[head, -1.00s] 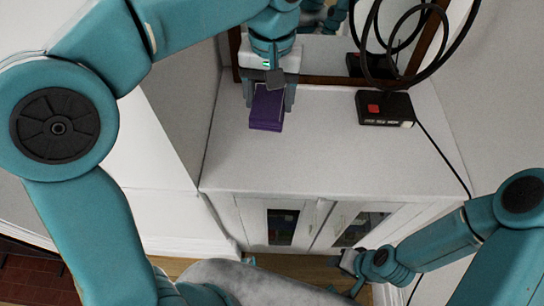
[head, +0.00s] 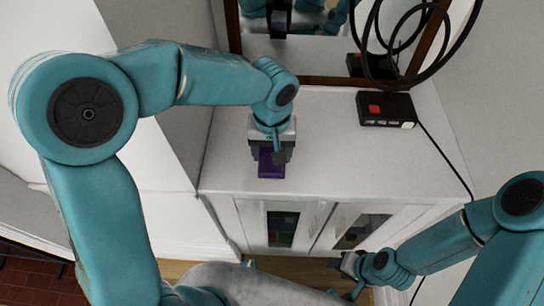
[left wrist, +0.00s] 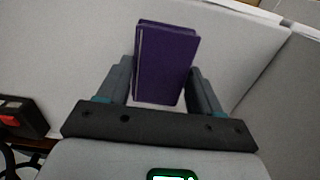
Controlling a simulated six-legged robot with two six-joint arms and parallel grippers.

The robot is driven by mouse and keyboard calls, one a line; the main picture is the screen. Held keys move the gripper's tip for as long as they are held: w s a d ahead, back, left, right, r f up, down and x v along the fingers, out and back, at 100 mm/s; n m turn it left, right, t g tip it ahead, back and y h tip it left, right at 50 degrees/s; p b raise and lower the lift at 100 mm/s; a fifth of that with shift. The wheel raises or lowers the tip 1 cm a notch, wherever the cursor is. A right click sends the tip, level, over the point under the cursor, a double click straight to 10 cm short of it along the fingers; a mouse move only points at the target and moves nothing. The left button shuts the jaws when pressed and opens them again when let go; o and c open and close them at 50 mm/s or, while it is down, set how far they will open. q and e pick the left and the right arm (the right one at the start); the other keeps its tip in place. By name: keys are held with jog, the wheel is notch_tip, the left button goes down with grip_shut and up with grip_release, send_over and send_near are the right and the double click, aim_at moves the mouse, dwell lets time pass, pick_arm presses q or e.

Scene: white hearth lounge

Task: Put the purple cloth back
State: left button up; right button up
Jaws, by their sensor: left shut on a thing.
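The purple cloth (head: 270,168) is a folded, flat-sided block. It is at the white cabinet top, left of its middle and towards the front edge in the head view. My left gripper (head: 271,155) is shut on it from behind and above; in the left wrist view the cloth (left wrist: 166,62) stands between the two fingers (left wrist: 162,85). I cannot tell whether the cloth touches the cabinet top. My right gripper (head: 345,275) is low in front of the cabinet doors, away from the cloth; its jaws are too small to read.
The white cabinet top (head: 340,150) is mostly clear. A black box with a red button (head: 386,108) and a looped black cable (head: 375,40) stand at the back right. A framed mirror (head: 310,50) stands at the back. Glass-panelled doors (head: 281,228) are in front.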

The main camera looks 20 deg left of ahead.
pick_arm(q)
jog(key=shift+f, duration=1.45)
jog(key=shift+f, duration=0.1)
jog(key=o, duration=0.9)
jog(key=shift+o, duration=0.2)
notch_tip(320, 180, up, 12)
jog(key=p, duration=0.1)
